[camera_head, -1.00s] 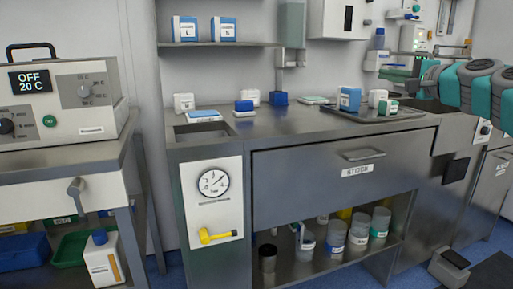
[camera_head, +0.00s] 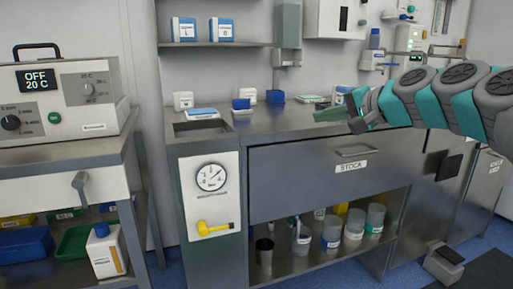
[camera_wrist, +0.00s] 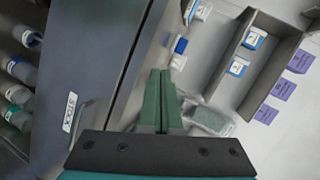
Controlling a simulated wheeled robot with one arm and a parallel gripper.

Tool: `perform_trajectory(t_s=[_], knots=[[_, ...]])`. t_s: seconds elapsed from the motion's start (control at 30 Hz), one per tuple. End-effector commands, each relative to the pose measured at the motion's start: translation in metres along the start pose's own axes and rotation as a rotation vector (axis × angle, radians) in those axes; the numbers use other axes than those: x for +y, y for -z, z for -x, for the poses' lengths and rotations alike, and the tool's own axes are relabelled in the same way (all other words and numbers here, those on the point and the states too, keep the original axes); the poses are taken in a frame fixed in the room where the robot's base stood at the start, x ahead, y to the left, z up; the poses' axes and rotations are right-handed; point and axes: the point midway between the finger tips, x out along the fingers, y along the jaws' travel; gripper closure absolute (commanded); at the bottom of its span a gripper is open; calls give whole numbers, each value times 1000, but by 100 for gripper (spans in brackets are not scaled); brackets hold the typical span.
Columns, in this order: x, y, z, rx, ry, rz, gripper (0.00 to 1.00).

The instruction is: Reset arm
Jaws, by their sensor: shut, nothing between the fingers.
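My gripper (camera_head: 322,115) hangs above the right part of the steel counter (camera_head: 265,128) in the head view, with my arm reaching in from the right edge. Its green fingers (camera_wrist: 160,92) are together in the wrist view, with nothing between them. The fingers hide part of the counter's right side and whatever lies behind them there.
Below the counter is a drawer front labelled STOCK (camera_head: 300,184), above a shelf with several jars. White and blue boxes (camera_head: 242,104) stand along the counter's back. A wall shelf (camera_head: 217,44) holds two boxes. A device (camera_head: 65,99) reading OFF 20 C stands left.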

Motion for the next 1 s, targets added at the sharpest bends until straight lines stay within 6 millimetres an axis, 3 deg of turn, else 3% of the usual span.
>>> perform_trajectory(t_s=[0.03,0.1,0.27,0.37,0.5,0.7,0.8,1.0], knots=[[10,-31,-5,-49,-51,48,100],[33,-75,-12,-124,-135,117,100],[99,-163,-8,-284,-337,272,100],[150,-210,8,-385,-471,354,100],[222,-263,45,-520,-658,447,100],[316,-315,119,-698,-908,520,100],[348,-332,152,-769,-1001,529,100],[377,-346,188,-837,-1089,530,100]])
